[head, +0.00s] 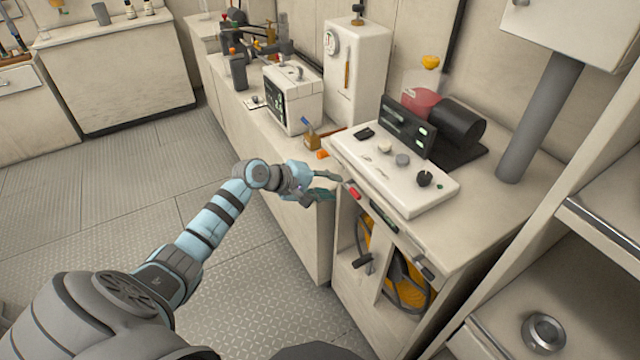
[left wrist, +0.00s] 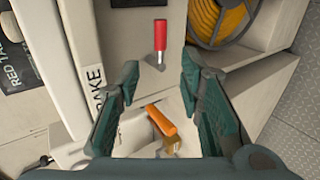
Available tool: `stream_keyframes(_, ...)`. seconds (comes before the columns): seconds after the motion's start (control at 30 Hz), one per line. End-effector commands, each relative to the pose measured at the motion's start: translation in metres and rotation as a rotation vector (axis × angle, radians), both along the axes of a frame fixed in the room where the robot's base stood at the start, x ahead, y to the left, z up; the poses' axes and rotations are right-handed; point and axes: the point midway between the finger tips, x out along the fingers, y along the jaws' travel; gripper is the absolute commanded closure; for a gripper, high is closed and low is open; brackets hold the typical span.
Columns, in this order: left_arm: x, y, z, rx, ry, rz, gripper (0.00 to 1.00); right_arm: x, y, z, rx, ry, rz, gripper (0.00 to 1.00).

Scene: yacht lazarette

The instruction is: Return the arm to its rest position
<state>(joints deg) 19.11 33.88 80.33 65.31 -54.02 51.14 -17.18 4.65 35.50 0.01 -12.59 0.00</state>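My left arm reaches from the lower left of the head view to the front of the counter. My left gripper (head: 326,187) is beside the front edge of the white control console (head: 400,185). In the left wrist view the gripper (left wrist: 160,72) has its two teal fingers spread apart with nothing held between them. A red-handled lever (left wrist: 160,36) stands just beyond the fingertips; its red handle also shows in the head view (head: 353,192). An orange handle (left wrist: 161,119) shows between the fingers, apart from them. My right gripper is in neither view.
Orange hose reels (head: 408,285) sit in the open bays under the console. A white box device (head: 292,98) and a tall white cabinet (head: 355,60) stand farther back on the counter. Shelves (head: 610,225) rise at the right. The floor (head: 120,190) at left is clear.

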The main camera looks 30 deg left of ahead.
Motion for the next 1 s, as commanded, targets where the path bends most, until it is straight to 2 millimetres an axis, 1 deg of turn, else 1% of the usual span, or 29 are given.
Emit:
stream_keyframes(0.03, -0.010, 0.006, 0.006, 0.006, 0.002, -0.002, 0.66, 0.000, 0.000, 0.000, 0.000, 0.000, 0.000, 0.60)
stream_keyframes(0.1, -0.021, 0.011, 0.015, 0.005, 0.001, -0.001, 0.66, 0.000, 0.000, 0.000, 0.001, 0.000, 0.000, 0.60)
stream_keyframes(0.23, -0.033, 0.016, 0.024, 0.001, 0.002, -0.001, 0.66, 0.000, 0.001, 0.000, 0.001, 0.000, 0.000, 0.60)
stream_keyframes(0.73, -0.034, 0.017, 0.026, -0.001, 0.000, -0.002, 0.66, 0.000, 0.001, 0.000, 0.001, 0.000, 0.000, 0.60)
stream_keyframes(0.83, -0.030, 0.019, 0.029, 0.061, -0.049, -0.030, 0.66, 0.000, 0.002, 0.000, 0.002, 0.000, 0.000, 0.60)
stream_keyframes(0.87, -0.026, 0.028, 0.029, 0.132, -0.087, -0.037, 0.66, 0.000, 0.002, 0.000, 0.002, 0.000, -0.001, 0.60)
stream_keyframes(0.93, -0.017, 0.066, 0.015, 0.345, -0.143, -0.021, 0.66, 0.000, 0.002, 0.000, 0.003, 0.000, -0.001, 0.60)
stream_keyframes(0.97, -0.016, 0.086, -0.001, 0.455, -0.151, -0.014, 0.66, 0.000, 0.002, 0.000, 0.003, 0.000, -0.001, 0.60)
stream_keyframes(1.0, -0.021, 0.108, -0.032, 0.605, -0.137, -0.018, 0.66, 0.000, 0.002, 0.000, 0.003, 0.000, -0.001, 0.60)
